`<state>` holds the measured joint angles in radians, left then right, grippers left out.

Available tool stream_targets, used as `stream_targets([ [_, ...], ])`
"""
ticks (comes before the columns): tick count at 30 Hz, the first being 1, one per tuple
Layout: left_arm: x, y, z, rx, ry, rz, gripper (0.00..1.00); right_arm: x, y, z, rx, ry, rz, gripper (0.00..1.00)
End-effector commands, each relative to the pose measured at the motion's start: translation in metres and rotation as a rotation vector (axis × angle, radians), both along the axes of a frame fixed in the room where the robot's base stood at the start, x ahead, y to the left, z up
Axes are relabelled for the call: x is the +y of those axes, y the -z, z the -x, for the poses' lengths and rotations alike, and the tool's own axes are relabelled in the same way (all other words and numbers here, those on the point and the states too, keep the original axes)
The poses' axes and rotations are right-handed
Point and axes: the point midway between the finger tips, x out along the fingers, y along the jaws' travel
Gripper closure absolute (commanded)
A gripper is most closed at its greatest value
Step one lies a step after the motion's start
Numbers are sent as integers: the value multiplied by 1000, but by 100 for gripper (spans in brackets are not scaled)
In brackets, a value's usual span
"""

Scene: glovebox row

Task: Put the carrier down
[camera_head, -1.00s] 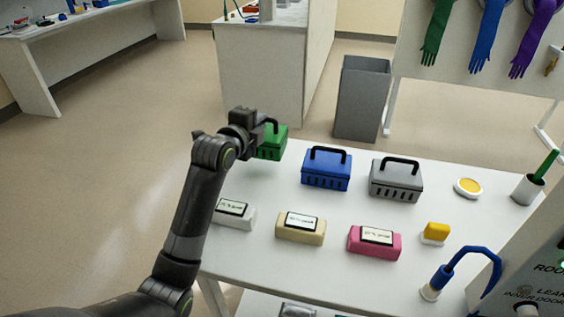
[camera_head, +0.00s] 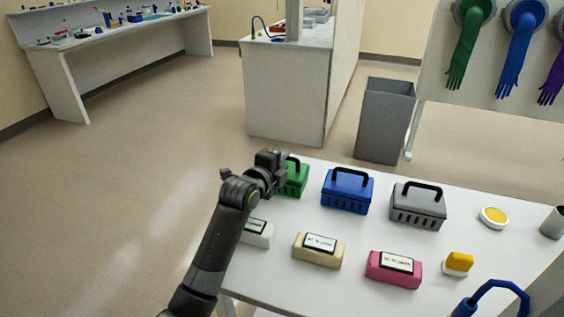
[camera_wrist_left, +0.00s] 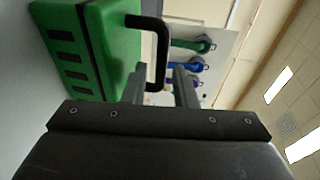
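The green carrier (camera_head: 297,182) stands upright on the white table (camera_head: 272,264), in line with the blue and grey carriers. Its lower edge appears to rest on the tabletop. My left gripper (camera_head: 281,168) is at its top, partly hiding it. In the left wrist view, the green carrier (camera_wrist_left: 112,45) fills the upper left. Its black handle (camera_wrist_left: 161,55) lies between my two fingers (camera_wrist_left: 160,85), which stand apart with a gap visible beside the handle. My right gripper is not in view.
A blue carrier (camera_head: 347,191) and a grey carrier (camera_head: 418,207) stand to the right. A white block (camera_head: 257,234), a cream block (camera_head: 318,250) and a pink block (camera_head: 394,269) lie in front. A grey bin (camera_head: 384,120) stands behind the table.

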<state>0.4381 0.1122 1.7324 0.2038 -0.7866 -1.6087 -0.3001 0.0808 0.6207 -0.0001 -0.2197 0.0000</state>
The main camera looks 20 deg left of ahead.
Motion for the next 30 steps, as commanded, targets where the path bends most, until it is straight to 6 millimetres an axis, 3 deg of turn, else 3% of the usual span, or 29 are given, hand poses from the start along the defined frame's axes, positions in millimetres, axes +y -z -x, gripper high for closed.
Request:
stream_targets([
  [14, 1, -4, 5, -2, 0, 0, 67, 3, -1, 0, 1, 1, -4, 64],
  [30, 16, -21, 87, -1, 0, -1, 67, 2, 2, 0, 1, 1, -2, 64],
])
